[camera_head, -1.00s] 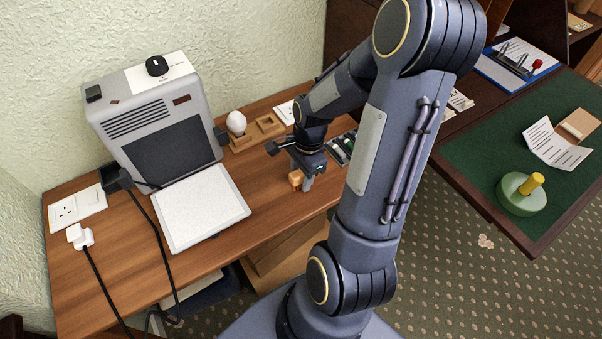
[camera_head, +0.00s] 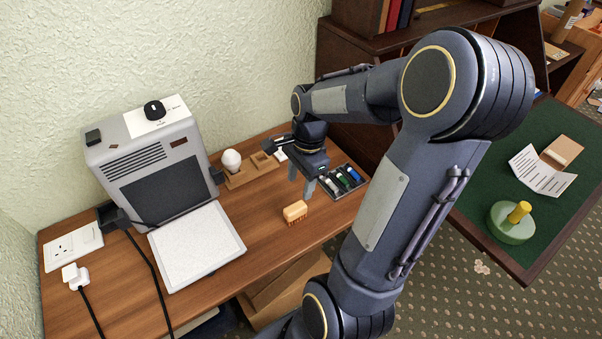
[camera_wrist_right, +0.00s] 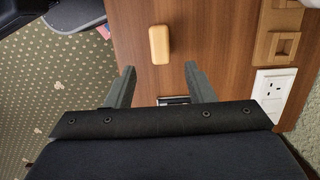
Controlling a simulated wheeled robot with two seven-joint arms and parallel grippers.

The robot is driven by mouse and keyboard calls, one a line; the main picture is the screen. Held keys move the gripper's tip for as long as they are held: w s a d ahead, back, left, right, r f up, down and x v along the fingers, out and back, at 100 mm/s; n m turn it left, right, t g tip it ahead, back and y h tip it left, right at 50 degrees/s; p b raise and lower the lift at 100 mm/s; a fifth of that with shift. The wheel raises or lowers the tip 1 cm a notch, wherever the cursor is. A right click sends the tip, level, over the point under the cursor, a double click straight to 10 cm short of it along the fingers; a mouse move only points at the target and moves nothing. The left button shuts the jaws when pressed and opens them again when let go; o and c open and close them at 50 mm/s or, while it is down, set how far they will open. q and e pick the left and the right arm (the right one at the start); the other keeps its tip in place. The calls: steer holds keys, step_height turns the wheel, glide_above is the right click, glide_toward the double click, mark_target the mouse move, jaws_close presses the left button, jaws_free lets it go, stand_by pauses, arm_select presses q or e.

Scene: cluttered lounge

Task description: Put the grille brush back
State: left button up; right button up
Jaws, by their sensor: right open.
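The grille brush (camera_head: 295,211), a small block with a pale wooden back and bristles below, lies on the wooden desk (camera_head: 265,235) near its front edge. It also shows in the right wrist view (camera_wrist_right: 160,45), ahead of the fingertips. My right gripper (camera_head: 301,182) is open and empty, behind the brush and apart from it. Its two fingers also show in the right wrist view (camera_wrist_right: 159,70), spread with bare desk between them. A wooden holder (camera_head: 238,180) with square recesses stands at the desk's back, a white bulb-shaped thing (camera_head: 231,160) at its left end. My left gripper is out of view.
A grey machine (camera_head: 150,150) with a pale flat plate (camera_head: 196,245) stands left of the brush. A dark tray (camera_head: 362,184) of coloured items lies right of my gripper. A white socket (camera_head: 73,248) and cables are at the left. Bare desk surrounds the brush.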

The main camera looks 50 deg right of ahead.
steer(key=s+a+r+n+t+y, duration=0.1)
steer(key=s+a+r+n, duration=0.3)
steer(key=a+n, duration=0.4)
steer(key=s+a+r+n+t+y, duration=0.1)
steer(key=s+a+r+n+t, duration=0.2)
steer(key=a+n, duration=0.6)
steer(key=shift+s+r+n+t, duration=0.4)
steer(key=shift+s+n+t, duration=0.15)
steer(key=shift+n, duration=0.55)
steer(key=shift+r, duration=0.1)
step_height(320, 180, up, 4)
steer(key=p, duration=0.4)
steer(key=shift+r+p, duration=0.15)
steer(key=shift+p, duration=0.15)
